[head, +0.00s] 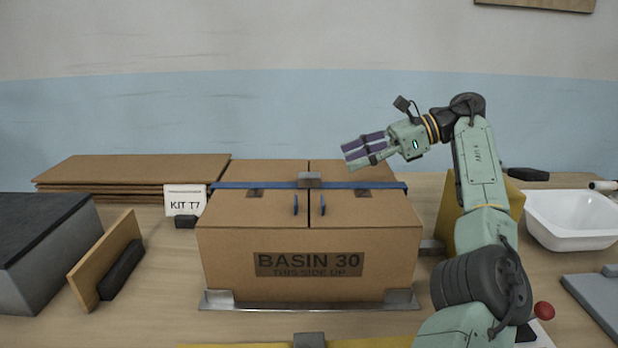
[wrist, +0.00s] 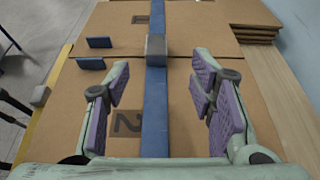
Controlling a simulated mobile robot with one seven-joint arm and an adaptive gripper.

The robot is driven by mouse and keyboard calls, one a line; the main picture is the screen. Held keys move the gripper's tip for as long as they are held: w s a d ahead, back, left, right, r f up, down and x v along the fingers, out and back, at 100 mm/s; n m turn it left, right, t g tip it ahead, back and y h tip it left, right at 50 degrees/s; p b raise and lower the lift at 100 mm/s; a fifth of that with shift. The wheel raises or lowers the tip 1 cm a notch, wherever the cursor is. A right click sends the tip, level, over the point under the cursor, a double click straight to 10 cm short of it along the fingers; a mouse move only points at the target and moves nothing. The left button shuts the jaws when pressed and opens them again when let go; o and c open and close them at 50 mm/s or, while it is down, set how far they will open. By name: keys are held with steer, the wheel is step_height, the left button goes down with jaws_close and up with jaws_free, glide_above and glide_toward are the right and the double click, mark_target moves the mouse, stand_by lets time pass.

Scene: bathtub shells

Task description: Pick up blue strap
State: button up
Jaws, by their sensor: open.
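The blue strap (head: 262,185) lies across the top of a closed cardboard box marked BASIN 30 (head: 308,240). A grey metal buckle (head: 309,180) sits at its middle, and two short blue tabs (head: 323,204) stand on the box top in front of it. My gripper (head: 352,152) is open and empty, above the right part of the box top. In the wrist view the strap (wrist: 155,110) runs lengthwise between the open purple-padded fingers, with the buckle (wrist: 156,45) beyond the fingertips. The fingers do not touch the strap as far as I can see.
The box stands on a metal plate (head: 260,305). Flat cardboard sheets (head: 130,170) lie behind left, near a KIT T7 card (head: 184,200). A dark-topped grey block (head: 45,240) and a leaning brown board (head: 108,255) stand left. A white basin (head: 570,220) is at right.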

mark_target(305, 174)
steer(key=x, duration=0.3)
steer(key=shift+s+a, duration=0.25)
steer(key=shift+a, duration=0.05)
steer(key=shift+p+x, duration=0.95)
steer(key=shift+x, duration=2.35)
steer(key=shift+a+r, duration=0.1)
steer(key=shift+r, duration=0.1)
jaws_close()
